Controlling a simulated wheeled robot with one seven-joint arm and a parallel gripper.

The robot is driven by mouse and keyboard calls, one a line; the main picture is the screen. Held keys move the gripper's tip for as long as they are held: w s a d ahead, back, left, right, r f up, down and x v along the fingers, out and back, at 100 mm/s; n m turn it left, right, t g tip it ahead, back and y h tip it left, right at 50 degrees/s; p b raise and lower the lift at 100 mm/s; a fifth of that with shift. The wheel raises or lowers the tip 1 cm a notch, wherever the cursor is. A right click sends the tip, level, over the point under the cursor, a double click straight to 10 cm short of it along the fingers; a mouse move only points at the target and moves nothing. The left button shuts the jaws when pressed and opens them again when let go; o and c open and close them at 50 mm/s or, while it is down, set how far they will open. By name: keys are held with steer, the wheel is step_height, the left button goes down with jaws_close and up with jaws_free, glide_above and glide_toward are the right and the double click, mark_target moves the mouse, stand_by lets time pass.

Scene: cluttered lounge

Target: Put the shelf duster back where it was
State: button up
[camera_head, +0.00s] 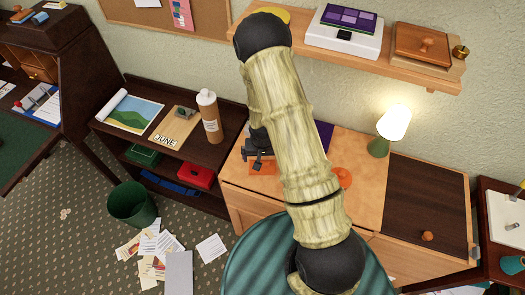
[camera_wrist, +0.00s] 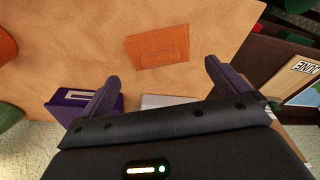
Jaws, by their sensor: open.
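I cannot clearly make out a shelf duster in either view. A yellow shape (camera_head: 272,14) shows behind my arm's top joint at the wall shelf (camera_head: 385,68); I cannot tell what it is. My gripper (camera_head: 256,158) is over the light wood cabinet top, partly behind my arm. In the wrist view my gripper (camera_wrist: 160,75) is open, with nothing seen between its fingers. A flat orange rectangle (camera_wrist: 158,48) lies on the wood beyond the fingertips; it also shows below the gripper in the head view (camera_head: 262,168).
A lit lamp (camera_head: 393,125) and an orange round thing (camera_head: 342,178) stand on the cabinet. A purple item (camera_head: 324,135) is behind my arm. The shelf holds a white device (camera_head: 345,38) and a wooden block (camera_head: 422,45). A bottle (camera_head: 209,115) stands on the left unit.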

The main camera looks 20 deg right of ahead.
steer(key=shift+s+r+b, duration=0.15)
steer(key=shift+r+b, duration=0.05)
steer(key=shift+r, duration=0.75)
steer(key=shift+s+r+b, duration=0.2)
steer(key=shift+r, duration=0.7)
steer(key=shift+s+r+b, duration=0.15)
steer(key=shift+r+b, duration=0.05)
steer(key=shift+r, duration=0.75)
steer(key=s+r+n, duration=0.1)
steer(key=s+r, duration=0.5)
steer(key=r, duration=0.3)
steer(key=s+r+n, duration=0.1)
steer(key=s+r, duration=0.5)
steer(key=r, duration=0.4)
steer(key=shift+s+d+r+n+t, duration=0.2)
steer(key=shift+n+t, duration=0.1)
steer(key=shift+t, duration=0.1)
steer(key=shift+c, duration=0.2)
